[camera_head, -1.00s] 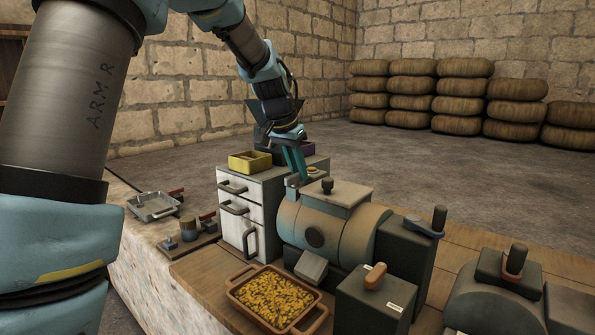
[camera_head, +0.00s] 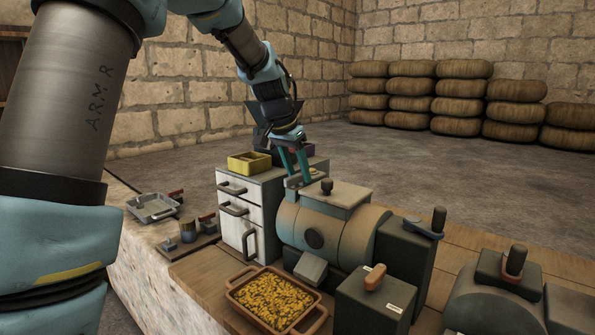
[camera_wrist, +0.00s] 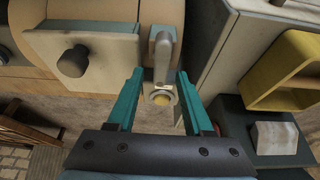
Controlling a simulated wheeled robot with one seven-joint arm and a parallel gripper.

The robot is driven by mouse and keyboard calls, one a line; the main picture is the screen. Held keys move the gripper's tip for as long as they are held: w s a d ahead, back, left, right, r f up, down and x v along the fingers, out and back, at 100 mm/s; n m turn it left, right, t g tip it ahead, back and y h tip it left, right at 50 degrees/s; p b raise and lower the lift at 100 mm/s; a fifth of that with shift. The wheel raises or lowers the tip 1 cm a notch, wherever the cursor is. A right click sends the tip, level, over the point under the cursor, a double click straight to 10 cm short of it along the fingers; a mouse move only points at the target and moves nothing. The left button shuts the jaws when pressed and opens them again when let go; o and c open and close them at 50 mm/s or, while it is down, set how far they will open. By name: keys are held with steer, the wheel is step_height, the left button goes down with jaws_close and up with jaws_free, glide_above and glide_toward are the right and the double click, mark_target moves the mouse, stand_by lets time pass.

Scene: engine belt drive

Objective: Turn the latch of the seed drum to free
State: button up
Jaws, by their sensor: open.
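The seed drum (camera_head: 345,232) is a tan and dark cylinder lying on the bench, with a knobbed hatch on top; its hatch side also shows in the wrist view (camera_wrist: 90,48). In the wrist view the latch (camera_wrist: 164,58) is a grey lever on the drum's end, with a round yellowish spot (camera_wrist: 162,98) below it. My gripper (camera_head: 299,178) is at the drum's left end, pointing down. In the wrist view my gripper (camera_wrist: 160,74) is open, one teal finger on each side of the latch, with visible gaps. I cannot tell whether either finger touches it.
A white drawer cabinet (camera_head: 237,214) with a yellow box (camera_head: 249,163) on it stands close left of the drum. A tray of yellow grain (camera_head: 272,300) lies in front. A dark block with a crank (camera_head: 407,262) and a handled box (camera_head: 370,308) stand to the right.

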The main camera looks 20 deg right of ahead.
steer(key=b+v, duration=0.1)
steer(key=v, duration=1)
steer(key=shift+f, duration=0.15)
steer(key=n+p, duration=0.1)
steer(key=n, duration=0.1)
glide_toward(286, 178)
steer(key=w+a+f, duration=0.2)
steer(key=a, duration=0.1)
steer(key=s+a+f+n+y+p, duration=0.1)
steer(key=a+f+n+y+p, duration=0.15)
steer(key=a+f, duration=0.45)
steer(key=s+a+f+n, duration=0.3)
steer(key=s+a, duration=0.3)
steer(key=a, duration=0.3)
steer(key=s+a+f+n+y+p, duration=0.1)
steer(key=s+a+f+n, duration=0.3)
steer(key=a, duration=0.5)
steer(key=shift+s+f, duration=0.45)
steer(key=shift+s, duration=0.55)
steer(key=shift+o, duration=0.3)
